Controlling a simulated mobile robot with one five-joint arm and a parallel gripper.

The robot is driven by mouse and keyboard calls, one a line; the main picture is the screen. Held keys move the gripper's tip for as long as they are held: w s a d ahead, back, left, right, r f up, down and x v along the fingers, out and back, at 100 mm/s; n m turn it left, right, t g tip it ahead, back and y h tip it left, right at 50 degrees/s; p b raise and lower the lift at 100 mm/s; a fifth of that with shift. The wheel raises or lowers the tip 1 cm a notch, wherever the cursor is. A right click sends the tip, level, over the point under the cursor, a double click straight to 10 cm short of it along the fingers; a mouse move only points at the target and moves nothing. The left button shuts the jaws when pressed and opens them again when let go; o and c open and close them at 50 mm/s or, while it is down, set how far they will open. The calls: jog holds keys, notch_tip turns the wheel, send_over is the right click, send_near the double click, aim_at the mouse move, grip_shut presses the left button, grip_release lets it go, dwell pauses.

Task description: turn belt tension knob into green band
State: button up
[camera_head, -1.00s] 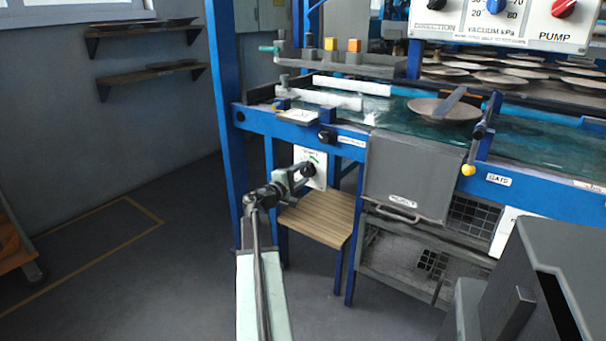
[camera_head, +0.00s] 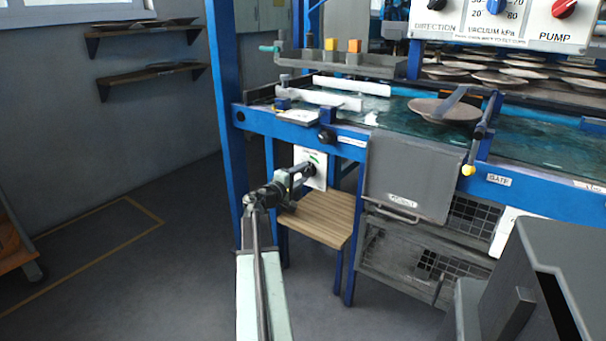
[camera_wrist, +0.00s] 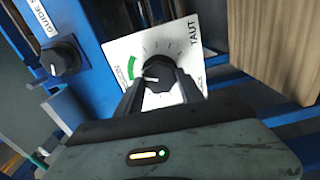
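The belt tension knob (camera_wrist: 160,74) is black, on a white dial plate (camera_wrist: 190,38) marked TAUT, with a green band (camera_wrist: 131,68) at the dial's left in the wrist view. The knob's white pointer points left, toward the lower end of the green band; the left finger partly hides that area. My gripper (camera_wrist: 161,80) has one finger on each side of the knob and looks shut on it. In the head view, my gripper (camera_head: 300,174) reaches the plate (camera_head: 312,157) below the blue frame; the dial is too small to read there.
Another black knob (camera_wrist: 63,56) labelled GUIDE sits left of the dial on the blue frame (camera_wrist: 85,40). A slatted wooden stool (camera_head: 322,220) stands just below the plate. A grey box-like cover (camera_head: 408,178) hangs to its right.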

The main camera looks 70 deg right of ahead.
jog(key=o, duration=0.4)
jog(key=shift+s, duration=0.35)
jog(key=shift+w, duration=0.15)
jog(key=v, duration=0.7)
jog(key=shift+w+a, duration=0.1)
jog(key=shift+a, duration=0.25)
